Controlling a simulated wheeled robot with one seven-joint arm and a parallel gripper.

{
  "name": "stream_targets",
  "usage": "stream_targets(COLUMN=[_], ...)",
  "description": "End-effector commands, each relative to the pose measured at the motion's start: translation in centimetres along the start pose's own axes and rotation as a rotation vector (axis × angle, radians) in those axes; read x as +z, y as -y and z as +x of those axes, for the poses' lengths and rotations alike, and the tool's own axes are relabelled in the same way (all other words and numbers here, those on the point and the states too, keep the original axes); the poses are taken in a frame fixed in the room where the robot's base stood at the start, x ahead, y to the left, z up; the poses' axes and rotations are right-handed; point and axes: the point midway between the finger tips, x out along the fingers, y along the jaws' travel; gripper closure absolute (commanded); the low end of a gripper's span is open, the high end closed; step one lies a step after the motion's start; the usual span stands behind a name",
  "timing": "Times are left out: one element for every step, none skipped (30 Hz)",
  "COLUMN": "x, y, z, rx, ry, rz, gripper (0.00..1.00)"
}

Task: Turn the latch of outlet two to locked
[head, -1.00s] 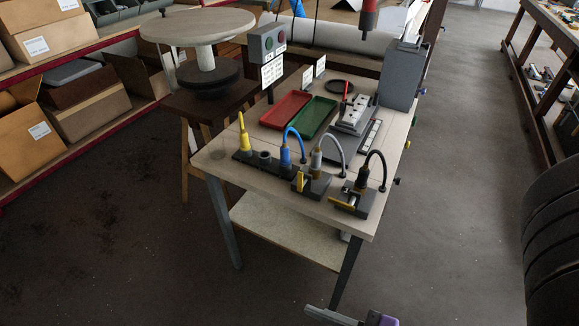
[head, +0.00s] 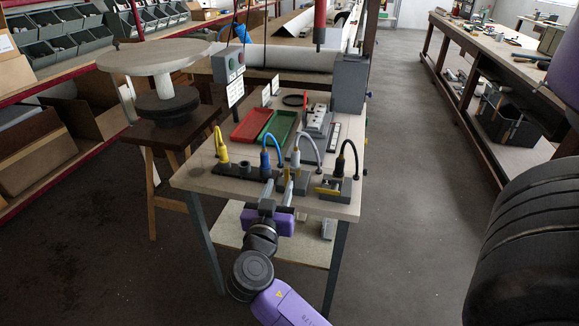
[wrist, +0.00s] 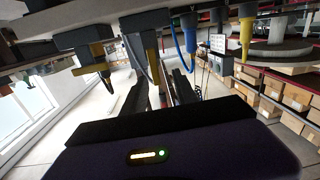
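Two dark outlet blocks with yellow latches stand at the table's front edge; I see no readable numbers on them. The grey-plug outlet (head: 300,185) has its yellow latch (head: 287,177) pointing toward the front edge, partly hidden by my gripper. The black-plug outlet (head: 342,190) has its yellow latch (head: 326,191) lying crosswise. My gripper (head: 278,188) is at the front edge by the grey-plug outlet. In the wrist view the fingers (wrist: 157,88) are apart, with the yellow latch (wrist: 151,66) seen between them; contact cannot be told.
A yellow plug (head: 221,147) and a blue plug (head: 265,160) stand in a dark strip on the left. A red tray (head: 249,125) and a green tray (head: 279,126) lie behind. A round-topped stand (head: 155,57) is left of the table. Floor at right is free.

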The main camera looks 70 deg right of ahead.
Motion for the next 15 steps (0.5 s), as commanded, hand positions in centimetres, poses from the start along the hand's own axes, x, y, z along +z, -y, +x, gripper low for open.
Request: stream_targets(x=[-0.7, -1.0, -1.3, -1.4, -1.6, -1.6, -1.7, -1.7, -1.7, -1.8, -1.8, -1.8, -1.8, -1.8, -1.8], y=[-0.2, -0.4, -0.5, -0.6, -0.7, -0.8, -0.8, -0.9, -0.9, -0.9, -0.9, -1.0, -1.0, -1.0, -1.1], z=[0.5, 0.6, 0.9, 1.1, 1.3, 1.6, 2.0, 2.4, 2.9, 3.4, 3.9, 4.5, 5.0, 5.5, 6.0], rx=[0.031, 0.044, 0.058, 0.065, 0.069, 0.072, 0.072, 0.073, 0.072, 0.071, 0.071, 0.072, 0.071, 0.071, 0.069], ry=[-0.015, -0.022, -0.028, -0.031, -0.033, -0.034, -0.035, -0.034, -0.033, -0.033, -0.033, -0.034, -0.033, -0.033, -0.033], rz=[0.020, 0.028, 0.035, 0.038, 0.041, 0.042, 0.042, 0.042, 0.042, 0.042, 0.042, 0.041, 0.041, 0.040, 0.041], gripper=[0.65, 0.65, 0.65, 0.65, 0.65, 0.65, 0.65, 0.65, 0.65, 0.65, 0.65, 0.65, 0.65, 0.65, 0.65])
